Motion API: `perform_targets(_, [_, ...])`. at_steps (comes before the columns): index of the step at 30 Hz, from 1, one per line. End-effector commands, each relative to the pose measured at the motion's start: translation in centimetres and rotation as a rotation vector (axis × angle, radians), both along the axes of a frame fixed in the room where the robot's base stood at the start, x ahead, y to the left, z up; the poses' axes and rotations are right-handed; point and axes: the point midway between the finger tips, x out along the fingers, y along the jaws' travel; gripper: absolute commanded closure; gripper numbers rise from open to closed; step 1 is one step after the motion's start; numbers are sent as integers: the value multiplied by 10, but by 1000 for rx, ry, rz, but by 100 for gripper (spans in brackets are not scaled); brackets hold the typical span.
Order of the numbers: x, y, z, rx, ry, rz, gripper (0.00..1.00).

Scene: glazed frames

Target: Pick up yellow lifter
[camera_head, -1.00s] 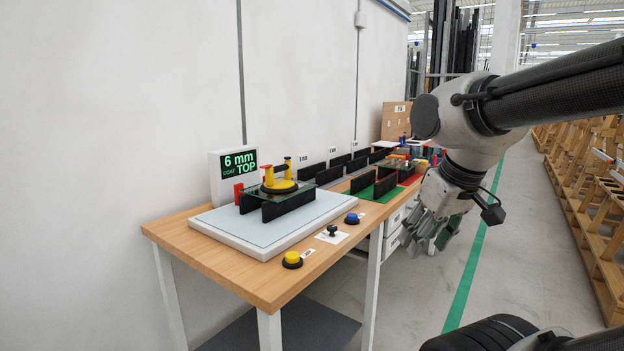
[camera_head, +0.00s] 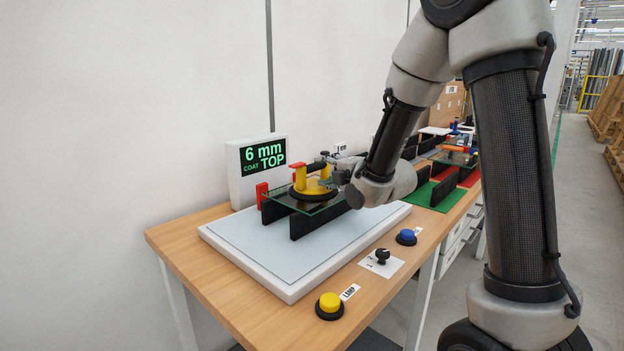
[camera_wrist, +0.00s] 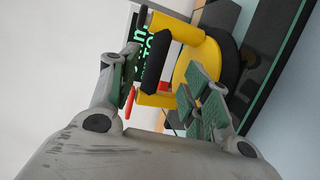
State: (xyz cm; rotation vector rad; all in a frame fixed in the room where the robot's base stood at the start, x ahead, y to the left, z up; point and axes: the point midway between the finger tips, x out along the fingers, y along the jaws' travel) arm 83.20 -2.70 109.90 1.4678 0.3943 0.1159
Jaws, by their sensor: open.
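The yellow lifter (camera_head: 299,181) has two yellow posts, a black bar handle (camera_head: 316,166), a red tip and a dark round base. It stands upright on a glass pane (camera_head: 283,200) held up by black supports. My gripper (camera_head: 335,170) is at the lifter's right side at handle height, partly hidden by my wrist. In the wrist view my gripper (camera_wrist: 162,75) is open, its fingers spread to either side of the black handle (camera_wrist: 154,60). The yellow body (camera_wrist: 202,48) shows just beyond. I cannot tell whether the fingers touch it.
The pane's supports stand on a white pad (camera_head: 245,240) on a wooden table (camera_head: 190,232). A yellow button (camera_head: 330,303), black knob (camera_head: 382,256) and blue button (camera_head: 406,236) line the front edge. Black racks stand to the right.

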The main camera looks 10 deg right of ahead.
Motion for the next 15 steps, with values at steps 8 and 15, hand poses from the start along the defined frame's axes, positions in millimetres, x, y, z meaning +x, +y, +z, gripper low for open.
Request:
perform_targets(8, [35,12,-4,2,1,0,52])
perform_targets(15, [64,22,-8,3,1,-2,52])
